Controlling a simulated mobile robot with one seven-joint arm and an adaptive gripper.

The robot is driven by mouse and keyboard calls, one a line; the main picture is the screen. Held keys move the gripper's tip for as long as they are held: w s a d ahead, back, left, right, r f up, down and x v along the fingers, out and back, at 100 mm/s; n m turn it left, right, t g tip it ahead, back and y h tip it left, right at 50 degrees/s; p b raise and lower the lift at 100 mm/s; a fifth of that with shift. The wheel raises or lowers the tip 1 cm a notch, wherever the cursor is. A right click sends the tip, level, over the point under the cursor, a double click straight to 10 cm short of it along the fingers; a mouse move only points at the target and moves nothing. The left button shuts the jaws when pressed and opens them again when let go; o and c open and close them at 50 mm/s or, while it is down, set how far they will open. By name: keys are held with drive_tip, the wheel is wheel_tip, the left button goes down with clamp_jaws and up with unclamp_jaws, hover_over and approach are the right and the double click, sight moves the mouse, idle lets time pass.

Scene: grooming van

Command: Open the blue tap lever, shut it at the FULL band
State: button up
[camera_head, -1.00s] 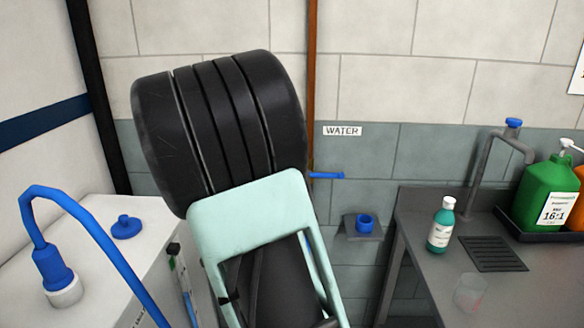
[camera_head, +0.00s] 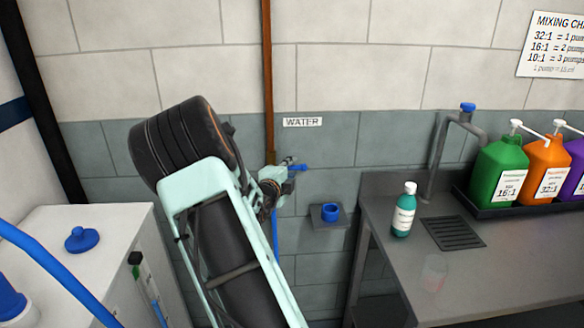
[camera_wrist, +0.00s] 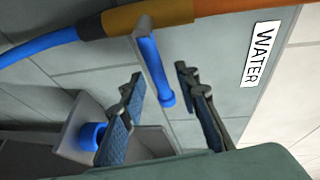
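The blue tap lever (camera_head: 298,168) sticks out to the right of the copper pipe, below the WATER label. In the wrist view the blue lever (camera_wrist: 154,70) hangs from the pipe fitting between my fingers. My gripper (camera_head: 284,170) is at the lever; in the wrist view my gripper (camera_wrist: 158,92) is open, one blue-padded finger on each side of the lever with gaps. The blue hose (camera_wrist: 40,46) runs from the copper pipe (camera_wrist: 150,14). The white tank (camera_head: 110,222) stands at the left, with a level strip (camera_head: 148,285) on its side. Band markings are not readable.
A blue cup on a wall bracket (camera_head: 330,212) sits below and right of the lever. A blue cap (camera_head: 82,239) lies on the tank top. The grey counter (camera_head: 405,270) at right holds a teal bottle (camera_head: 404,210) and several coloured jugs (camera_head: 498,165).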

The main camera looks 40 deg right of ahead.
drive_tip(key=shift+w+d+f, duration=0.1)
drive_tip(key=shift+w+d, duration=0.3)
drive_tip(key=shift+d, duration=0.2)
drive_tip(key=shift+c, duration=0.6)
clamp_jaws()
